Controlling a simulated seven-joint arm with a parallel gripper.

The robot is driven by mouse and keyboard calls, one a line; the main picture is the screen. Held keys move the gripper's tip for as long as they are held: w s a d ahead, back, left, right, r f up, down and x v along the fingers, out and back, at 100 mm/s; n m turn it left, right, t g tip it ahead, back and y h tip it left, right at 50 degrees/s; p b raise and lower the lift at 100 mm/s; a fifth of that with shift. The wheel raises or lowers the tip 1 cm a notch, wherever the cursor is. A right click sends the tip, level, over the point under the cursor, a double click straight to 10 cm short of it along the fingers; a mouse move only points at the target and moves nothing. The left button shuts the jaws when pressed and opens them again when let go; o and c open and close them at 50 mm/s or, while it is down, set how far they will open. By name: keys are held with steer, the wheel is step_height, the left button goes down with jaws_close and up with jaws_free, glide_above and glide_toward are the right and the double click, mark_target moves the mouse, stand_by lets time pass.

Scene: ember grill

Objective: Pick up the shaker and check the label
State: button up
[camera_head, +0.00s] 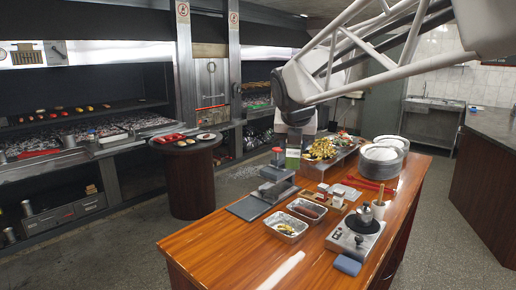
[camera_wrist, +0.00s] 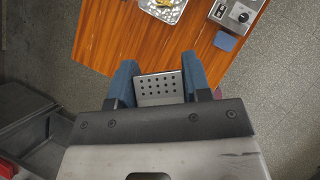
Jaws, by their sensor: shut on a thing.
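My gripper (camera_wrist: 160,80) is shut on the shaker (camera_wrist: 160,88), with one blue finger on each side of it. In the wrist view only the shaker's grey, perforated metal top shows clearly. The shaker looks roughly upright. Its lower part is hidden in the wrist view.
The wooden table (camera_head: 240,255) holds foil trays (camera_head: 285,226), a stack of plates (camera_head: 380,152), a food tray (camera_head: 322,148) and a small burner (camera_head: 355,236). Its near-left corner is bare. A round dark table (camera_head: 190,180) stands left, before the grills. Floor lies between.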

steer(key=s+d+r+m, duration=0.1)
steer(key=s+r, duration=0.4)
steer(key=s, duration=0.6)
steer(key=s+d+r+m+g+h, duration=0.1)
steer(key=s+r, duration=0.3)
steer(key=s, duration=0.7)
steer(key=s+d+r+m, duration=0.1)
steer(key=s+r, duration=0.4)
steer(key=s, duration=0.6)
steer(key=shift+d+r+m+g+h, duration=0.3)
steer(key=shift+m+g+h, duration=0.1)
steer(key=shift+m, duration=0.1)
steer(key=shift+w, duration=0.15)
